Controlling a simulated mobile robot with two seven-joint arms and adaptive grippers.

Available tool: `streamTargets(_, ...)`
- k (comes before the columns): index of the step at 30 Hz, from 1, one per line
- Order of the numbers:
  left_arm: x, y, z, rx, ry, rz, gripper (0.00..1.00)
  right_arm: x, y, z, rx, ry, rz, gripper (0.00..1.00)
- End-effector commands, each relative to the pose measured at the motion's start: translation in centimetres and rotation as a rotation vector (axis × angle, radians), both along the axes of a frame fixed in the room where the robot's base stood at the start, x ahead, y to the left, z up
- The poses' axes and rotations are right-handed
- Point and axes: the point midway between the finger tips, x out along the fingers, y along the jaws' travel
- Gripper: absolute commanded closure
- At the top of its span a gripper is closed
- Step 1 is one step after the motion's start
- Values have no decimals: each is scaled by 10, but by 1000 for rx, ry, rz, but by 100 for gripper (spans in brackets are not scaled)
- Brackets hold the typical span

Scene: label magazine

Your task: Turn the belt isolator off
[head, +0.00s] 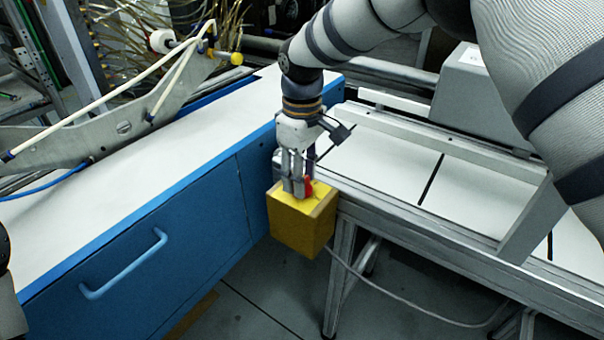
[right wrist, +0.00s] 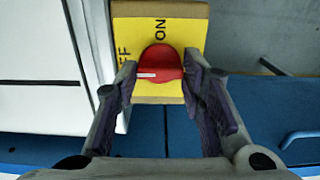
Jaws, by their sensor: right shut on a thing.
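The belt isolator is a yellow box (head: 298,225) at the corner of the white-topped conveyor frame, with a red rotary knob (head: 309,187) on its top face. In the right wrist view the knob (right wrist: 161,62) sits on the yellow face (right wrist: 185,30). "ON" is printed above the knob, and the letters "FF" show at the left, partly hidden by a finger. The knob's white mark lies level, on its left side, on the "FF" side. My right gripper (head: 298,189) points down at the box, its fingers shut on the knob from both sides. My left gripper is not in view.
A blue cabinet (head: 150,255) with a white top and a handle (head: 123,265) stands left of the isolator. The conveyor's white panels (head: 385,160) run to the right. A pale cable (head: 400,305) hangs below the box. A grey hinged arm with tubes (head: 120,125) overhangs the cabinet.

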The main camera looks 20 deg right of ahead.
Motion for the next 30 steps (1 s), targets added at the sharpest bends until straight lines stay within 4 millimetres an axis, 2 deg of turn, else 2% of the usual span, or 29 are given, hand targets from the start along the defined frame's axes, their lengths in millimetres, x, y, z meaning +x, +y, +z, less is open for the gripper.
streamTargets(4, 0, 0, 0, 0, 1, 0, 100, -1, 0, -2, -1, 4, 2, 91)
streamTargets(5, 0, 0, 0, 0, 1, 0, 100, -1, 0, -2, -1, 4, 2, 61)
streamTargets(7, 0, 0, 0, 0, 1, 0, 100, -1, 0, -2, -1, 4, 2, 45)
streamTargets(8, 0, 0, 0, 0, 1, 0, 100, -1, 0, -2, 0, 4, 2, 43)
streamTargets(15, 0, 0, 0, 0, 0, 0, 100, 0, 0, -1, 0, 1, 0, 43)
streamTargets(18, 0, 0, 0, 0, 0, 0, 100, 1, 0, 7, 0, -1, 0, 43)
streamTargets(20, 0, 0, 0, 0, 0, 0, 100, 1, 0, 18, 0, -4, 0, 43)
streamTargets(27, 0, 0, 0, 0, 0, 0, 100, 1, 0, 83, 0, -4, 0, 43)
streamTargets(30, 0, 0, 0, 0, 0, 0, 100, 1, 0, 103, 0, -2, 1, 43)
